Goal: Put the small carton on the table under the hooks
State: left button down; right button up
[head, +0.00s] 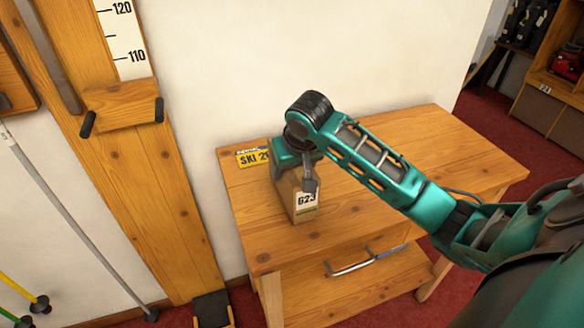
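One dark finger lies against the carton's front right side; the other finger is hidden. The gripper looks shut on the carton. No hooks show on the wall directly above the table. My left gripper is not in view.
A yellow SKI card (252,158) lies at the table's back left. A wooden height board (150,190) with dark pegs stands left of the table. Poles lean at far left. The table's right part is clear. Shelves (555,85) stand at the back right.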

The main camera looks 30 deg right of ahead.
jog(key=shift+f, duration=0.2)
jog(key=shift+f, duration=0.15)
jog(key=o, duration=1.2)
jog(key=v, duration=1.2)
